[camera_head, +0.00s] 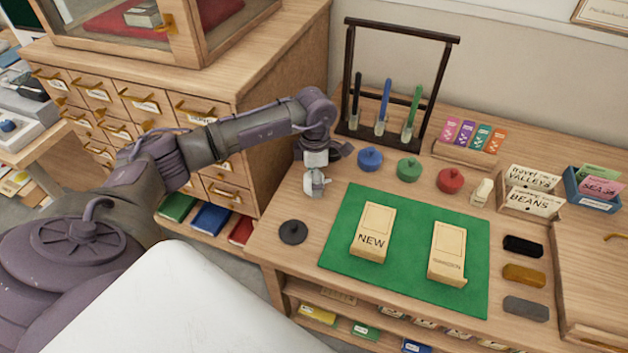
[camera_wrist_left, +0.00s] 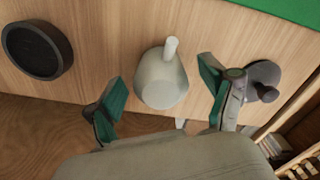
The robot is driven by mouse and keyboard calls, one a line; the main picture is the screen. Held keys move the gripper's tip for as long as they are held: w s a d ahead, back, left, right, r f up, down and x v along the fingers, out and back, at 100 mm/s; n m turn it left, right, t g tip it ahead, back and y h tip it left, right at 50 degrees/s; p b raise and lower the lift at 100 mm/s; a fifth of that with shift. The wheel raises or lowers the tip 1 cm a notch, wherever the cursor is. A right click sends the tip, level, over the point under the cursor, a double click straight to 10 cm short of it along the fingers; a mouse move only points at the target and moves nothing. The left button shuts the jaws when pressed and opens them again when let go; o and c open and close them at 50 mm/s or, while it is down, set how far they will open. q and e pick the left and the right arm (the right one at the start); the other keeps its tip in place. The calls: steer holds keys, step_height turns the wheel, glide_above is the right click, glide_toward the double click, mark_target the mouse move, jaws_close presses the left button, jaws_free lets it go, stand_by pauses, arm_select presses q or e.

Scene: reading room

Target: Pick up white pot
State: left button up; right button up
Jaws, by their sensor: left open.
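The white pot (camera_wrist_left: 160,82) stands on the wooden tabletop and shows between the two green-padded fingers of my left gripper (camera_wrist_left: 160,72) in the left wrist view. The fingers are spread apart, with a gap on each side of the pot. In the head view the white pot (camera_head: 316,184) is small at the left end of the table, directly under my left gripper (camera_head: 318,172), which partly covers it. Whether the pot touches a finger cannot be told there. My right gripper is not in view.
Blue (camera_head: 370,159), green (camera_head: 409,169) and red (camera_head: 450,180) pots stand to the right. A green mat (camera_head: 411,236) carries two packets. A dark rack (camera_head: 350,80) stands behind; a drawer cabinet (camera_head: 240,110) is left.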

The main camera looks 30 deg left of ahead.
arm_select(q)
steer(key=shift+c, duration=0.4)
steer(key=c, duration=1.3)
steer(key=shift+o, duration=0.2)
steer(key=shift+r, duration=0.15)
